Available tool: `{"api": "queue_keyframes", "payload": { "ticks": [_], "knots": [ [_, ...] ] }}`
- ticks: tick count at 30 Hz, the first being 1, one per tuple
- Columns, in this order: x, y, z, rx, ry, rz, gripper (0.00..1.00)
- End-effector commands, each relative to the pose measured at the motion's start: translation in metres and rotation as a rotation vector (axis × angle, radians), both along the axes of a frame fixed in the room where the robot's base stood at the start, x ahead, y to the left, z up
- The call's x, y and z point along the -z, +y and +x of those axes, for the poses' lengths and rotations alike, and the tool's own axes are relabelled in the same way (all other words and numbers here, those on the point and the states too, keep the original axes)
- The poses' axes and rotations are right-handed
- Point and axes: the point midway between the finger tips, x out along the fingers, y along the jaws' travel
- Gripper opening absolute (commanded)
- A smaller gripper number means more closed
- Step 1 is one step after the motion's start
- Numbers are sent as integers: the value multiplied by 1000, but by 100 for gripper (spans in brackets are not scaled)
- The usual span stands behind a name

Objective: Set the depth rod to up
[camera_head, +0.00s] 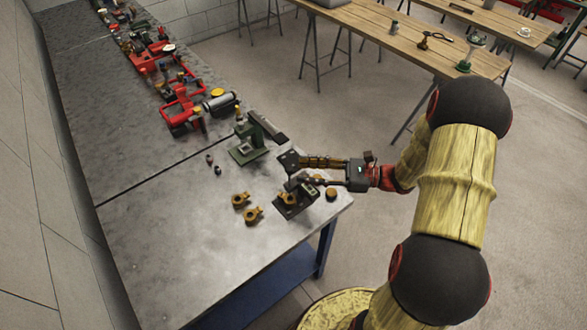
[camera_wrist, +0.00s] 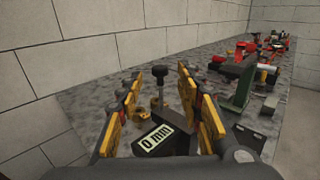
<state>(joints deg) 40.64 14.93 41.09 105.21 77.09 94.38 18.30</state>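A dark device with a white label reading "0 mm" (camera_wrist: 158,138) is low in the wrist view. In the head view the dark device (camera_head: 296,201) sits near the table's front right corner, partly hidden by my gripper. A thin dark rod with a black knob (camera_wrist: 160,71) rises just beyond the label and leans slightly. I take it for the depth rod. My gripper (camera_head: 288,173) is open above the device. In the wrist view its yellow and black fingers (camera_wrist: 161,84) stand on either side of the rod, and I see no contact with it.
Several brass-coloured fittings (camera_head: 252,215) lie left of the device. A green stand (camera_head: 252,142) is behind it, with two small dark pieces (camera_head: 213,164) nearby. Red pump parts (camera_head: 185,100) fill the far bench. The grey table (camera_head: 170,255) is clear at front left.

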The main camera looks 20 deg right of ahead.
Motion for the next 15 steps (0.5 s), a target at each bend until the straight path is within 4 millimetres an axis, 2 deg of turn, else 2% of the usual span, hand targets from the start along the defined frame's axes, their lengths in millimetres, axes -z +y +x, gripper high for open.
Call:
{"api": "queue_keyframes", "payload": {
  "ticks": [1, 6, 10, 15],
  "knots": [
    [0, -12, -4, 6, -1, 0, 36],
    [0, -39, -18, 4, -1, 0, 36],
    [0, -52, -25, 3, -1, -2, 36],
    [0, -59, -29, 1, -2, -1, 36]
  ]
}}
